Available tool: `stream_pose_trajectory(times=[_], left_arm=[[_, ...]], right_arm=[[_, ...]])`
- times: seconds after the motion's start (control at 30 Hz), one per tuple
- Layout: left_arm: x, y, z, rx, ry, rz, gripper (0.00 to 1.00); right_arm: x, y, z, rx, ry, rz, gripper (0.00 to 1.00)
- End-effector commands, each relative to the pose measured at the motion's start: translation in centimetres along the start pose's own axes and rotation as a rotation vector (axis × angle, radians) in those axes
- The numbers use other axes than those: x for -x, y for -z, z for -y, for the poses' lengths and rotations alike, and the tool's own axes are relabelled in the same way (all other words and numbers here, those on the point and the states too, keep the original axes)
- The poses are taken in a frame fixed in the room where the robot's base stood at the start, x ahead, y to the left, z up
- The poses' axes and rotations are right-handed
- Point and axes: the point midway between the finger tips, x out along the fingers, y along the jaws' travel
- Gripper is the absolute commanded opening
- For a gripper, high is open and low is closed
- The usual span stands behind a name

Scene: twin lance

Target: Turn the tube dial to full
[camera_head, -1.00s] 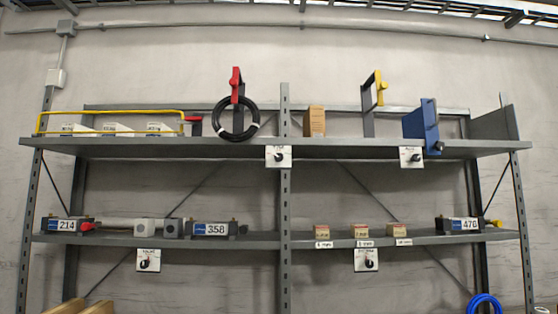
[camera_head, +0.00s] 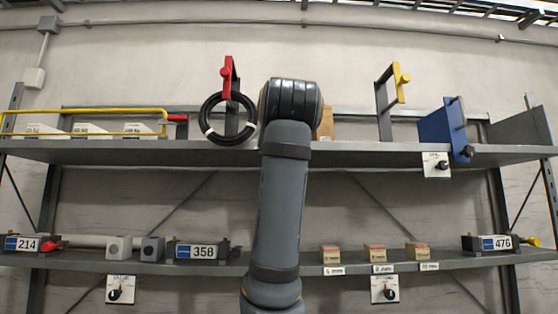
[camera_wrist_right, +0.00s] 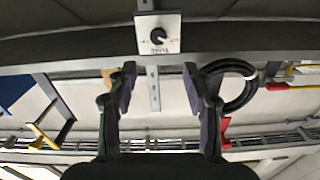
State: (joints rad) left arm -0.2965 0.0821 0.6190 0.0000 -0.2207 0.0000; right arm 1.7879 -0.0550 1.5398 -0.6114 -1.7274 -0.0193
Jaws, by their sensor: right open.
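A white plate with a black round dial (camera_wrist_right: 158,36) is on the shelf edge at the top of the right wrist view, seen upside down. Its small lettering is too blurred to read surely, and I cannot tell its exact setting. My right gripper (camera_wrist_right: 157,88) is open and empty, its two fingers apart below the dial in that view, not touching it. In the head view my raised arm covers the middle of the upper shelf edge, so this dial and the gripper are hidden there. My left gripper is not in view.
Other dial plates hang at the upper right (camera_head: 437,165), lower left (camera_head: 121,289) and lower middle (camera_head: 385,289). On the upper shelf (camera_head: 90,152) stand a black cable coil (camera_head: 212,135), a red-handled bracket (camera_head: 228,78), a yellow-handled bracket (camera_head: 400,82) and a blue case (camera_head: 440,128).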

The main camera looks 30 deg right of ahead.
Motion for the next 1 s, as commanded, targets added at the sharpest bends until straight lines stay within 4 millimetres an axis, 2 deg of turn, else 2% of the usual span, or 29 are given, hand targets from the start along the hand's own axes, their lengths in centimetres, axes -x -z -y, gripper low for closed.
stream_pose_trajectory(times=[0.03,0.1,0.17,0.27,0.4,0.53,0.8,1.0], left_arm=[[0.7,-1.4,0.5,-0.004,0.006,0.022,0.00],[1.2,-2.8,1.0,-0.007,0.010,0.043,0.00],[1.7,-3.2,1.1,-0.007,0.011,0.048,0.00],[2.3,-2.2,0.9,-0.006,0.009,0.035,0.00],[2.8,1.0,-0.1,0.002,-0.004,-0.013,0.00],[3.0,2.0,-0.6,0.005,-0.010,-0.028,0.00],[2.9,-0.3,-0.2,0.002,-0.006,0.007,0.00],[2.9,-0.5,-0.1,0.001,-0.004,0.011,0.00]], right_arm=[[-1.2,0.1,-0.1,0.004,-0.005,0.006,0.50],[-2.7,0.2,-0.1,0.004,-0.005,0.006,0.50],[-4.1,0.1,-0.1,0.005,-0.005,0.007,0.50],[-6.2,0.1,-0.1,0.004,-0.004,0.006,0.50],[-8.2,0.1,-0.1,0.002,-0.003,0.004,0.50],[-9.1,-0.1,0.0,0.003,-0.002,0.004,0.50],[-9.3,-0.2,0.0,0.002,-0.001,0.003,0.50],[-9.3,-0.2,0.0,0.002,-0.001,0.003,0.23]])
